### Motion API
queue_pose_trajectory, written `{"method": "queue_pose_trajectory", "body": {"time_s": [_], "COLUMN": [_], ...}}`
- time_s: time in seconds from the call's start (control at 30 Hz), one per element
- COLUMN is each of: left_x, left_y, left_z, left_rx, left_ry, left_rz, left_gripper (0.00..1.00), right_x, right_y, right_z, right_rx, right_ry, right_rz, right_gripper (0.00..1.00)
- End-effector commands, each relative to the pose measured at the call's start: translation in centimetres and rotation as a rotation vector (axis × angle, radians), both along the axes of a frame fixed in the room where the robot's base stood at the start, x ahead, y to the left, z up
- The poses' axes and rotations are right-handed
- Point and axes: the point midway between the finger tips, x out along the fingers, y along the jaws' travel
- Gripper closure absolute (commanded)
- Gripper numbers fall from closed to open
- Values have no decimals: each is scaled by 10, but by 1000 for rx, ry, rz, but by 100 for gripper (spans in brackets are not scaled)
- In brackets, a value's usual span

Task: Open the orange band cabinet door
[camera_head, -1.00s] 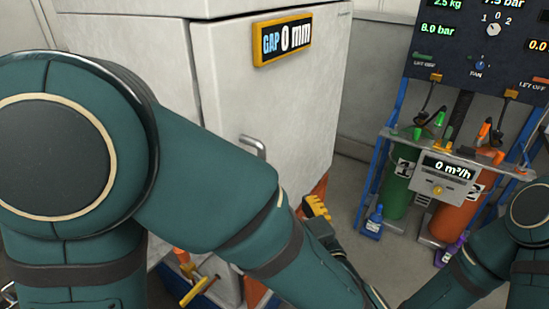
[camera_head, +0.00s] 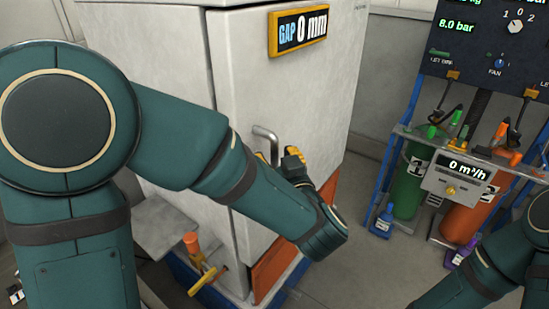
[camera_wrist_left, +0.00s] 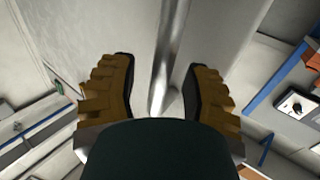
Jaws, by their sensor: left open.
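The white cabinet's door (camera_head: 298,100) is closed, with a "GAP 0 mm" display (camera_head: 299,31) near its top. An orange band (camera_head: 275,268) runs along the bottom of the cabinet. A grey bar handle (camera_head: 267,136) stands on the door; its lower part is partly hidden by my left arm and gripper. My left gripper (camera_head: 285,157) is at the handle. In the left wrist view the handle bar (camera_wrist_left: 169,60) passes between the two open yellow-and-black fingers (camera_wrist_left: 160,90), with space on both sides. My right gripper is not in view; only part of that arm shows at lower right.
A blue-framed rack with a green cylinder (camera_head: 409,178), an orange cylinder (camera_head: 463,215) and a meter reading 0 m³/h (camera_head: 458,176) stands at right. An orange-and-yellow valve (camera_head: 196,262) sticks out at the cabinet's lower left.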

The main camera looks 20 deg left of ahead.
Motion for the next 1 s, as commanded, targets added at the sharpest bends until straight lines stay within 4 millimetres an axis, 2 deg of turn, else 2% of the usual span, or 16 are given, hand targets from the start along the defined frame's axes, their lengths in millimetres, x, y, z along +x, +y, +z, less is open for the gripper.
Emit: {"method": "queue_pose_trajectory", "body": {"time_s": [0.37, 0.4, 0.5, 1.0], "left_x": [3, 3, 3, 4], "left_y": [3, 3, 3, 0], "left_z": [0, 0, 0, 0], "left_rx": [0, 0, 0, 1], "left_ry": [0, 0, 0, 1], "left_rz": [0, 0, 0, -1], "left_gripper": [53, 67, 100, 100], "right_x": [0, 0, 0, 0], "right_y": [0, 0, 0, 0], "right_z": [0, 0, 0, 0], "right_rx": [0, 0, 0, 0], "right_ry": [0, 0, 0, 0], "right_rz": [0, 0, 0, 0], "right_gripper": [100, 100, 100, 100]}}
